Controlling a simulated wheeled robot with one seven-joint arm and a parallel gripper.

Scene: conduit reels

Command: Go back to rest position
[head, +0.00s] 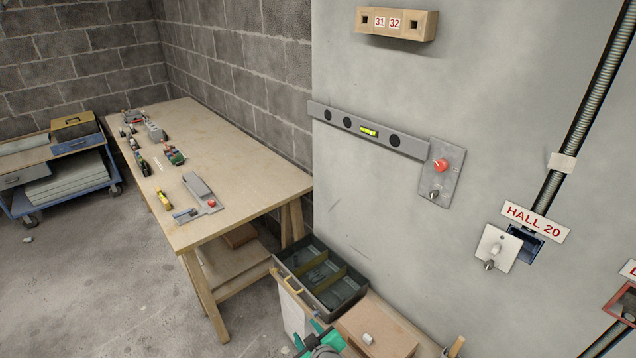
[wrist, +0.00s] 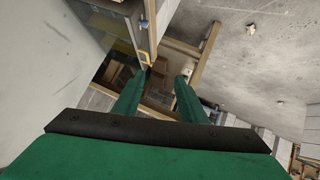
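My gripper (head: 322,342) shows green at the bottom edge of the head view, in front of the low wooden bench and below the compartment tray. Most of my arm is out of that view. In the wrist view my gripper (wrist: 161,76) has its two green fingers apart, with nothing held between them. The fingers point down past the bench, and neither fingertip clearly touches anything.
A tray with compartments (head: 310,247) stands on the low bench (head: 412,318) by the grey wall. A long worktable (head: 232,160) with tools stands at left, a blue cart (head: 20,197) beyond. A level (head: 370,130) and red-knobbed plate (head: 437,185) are on the wall.

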